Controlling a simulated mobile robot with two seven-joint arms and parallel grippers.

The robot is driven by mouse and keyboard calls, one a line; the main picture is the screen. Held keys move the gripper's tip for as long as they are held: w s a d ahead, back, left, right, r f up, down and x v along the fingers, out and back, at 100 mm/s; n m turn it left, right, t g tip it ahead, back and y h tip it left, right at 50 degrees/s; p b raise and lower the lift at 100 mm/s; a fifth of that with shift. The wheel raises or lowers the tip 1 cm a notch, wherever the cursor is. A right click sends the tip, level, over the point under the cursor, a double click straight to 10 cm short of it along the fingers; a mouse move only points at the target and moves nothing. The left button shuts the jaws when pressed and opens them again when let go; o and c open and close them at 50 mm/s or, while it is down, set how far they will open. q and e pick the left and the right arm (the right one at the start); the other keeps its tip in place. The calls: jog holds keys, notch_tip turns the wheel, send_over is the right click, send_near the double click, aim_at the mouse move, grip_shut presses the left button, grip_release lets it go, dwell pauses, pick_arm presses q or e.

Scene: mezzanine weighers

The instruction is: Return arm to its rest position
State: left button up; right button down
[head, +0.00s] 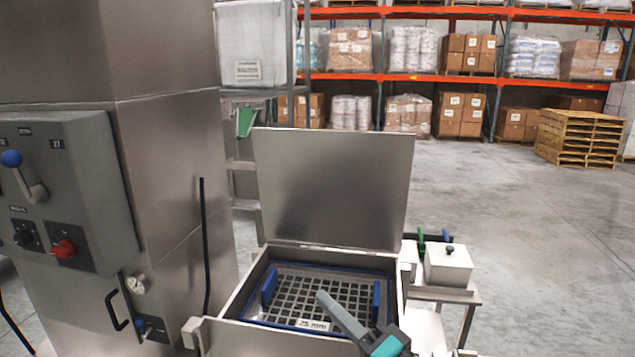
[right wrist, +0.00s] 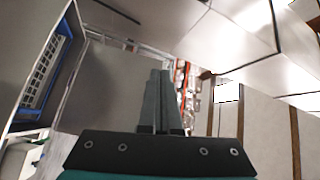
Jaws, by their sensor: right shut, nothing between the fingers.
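My right gripper (head: 322,296) shows in the head view at the lower middle, in front of the open steel bin. Its grey fingers point up and to the left, over the bin's grid as the camera sees it. In the right wrist view the two fingers (right wrist: 160,75) lie together, shut, with nothing between them. The steel bin (head: 234,297) has its lid (head: 335,190) standing open. A dark grid tray (head: 330,290) with blue handles lies inside it. My left gripper is not in view.
A steel machine cabinet (head: 170,190) with a control panel (head: 75,195) stands close on the left. A side table (head: 450,294) with a white lidded box (head: 447,268) stands right of the bin. Pallet racks (head: 430,77) stand at the back. Open floor (head: 540,240) lies on the right.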

jog(key=s+d+f+n+g+h, duration=0.2)
jog(key=s+f+n+g+h, duration=0.15)
jog(key=s+f, duration=0.35)
jog(key=s+d+f+n+g+h, duration=0.2)
jog(key=s+f+n+g, duration=0.25)
jog(key=f, duration=0.45)
jog(key=s+d+f+n+g+h, duration=0.1)
jog(key=s+d+f+g+h, duration=0.4)
jog(key=s+d, duration=0.65)
notch_tip(320, 180, down, 34)
jog(key=s+a+b, duration=0.2)
jog(key=s+b, duration=0.1)
jog(key=b, duration=0.9)
pick_arm(q)
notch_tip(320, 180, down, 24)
jog(key=b, duration=1.1)
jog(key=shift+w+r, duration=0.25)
pick_arm(e)
jog(key=s+d+f, duration=0.1)
jog(key=s+f, duration=0.4)
jog(key=f, duration=0.3)
jog(key=s+d+f+g, duration=0.1)
jog(key=s+f, duration=0.4)
jog(key=f, duration=0.4)
jog(key=s+d+f+h, duration=0.1)
jog(key=s+f, duration=0.4)
jog(key=f, duration=0.4)
jog(key=shift+s+f, duration=0.2)
jog(key=shift+s, duration=0.05)
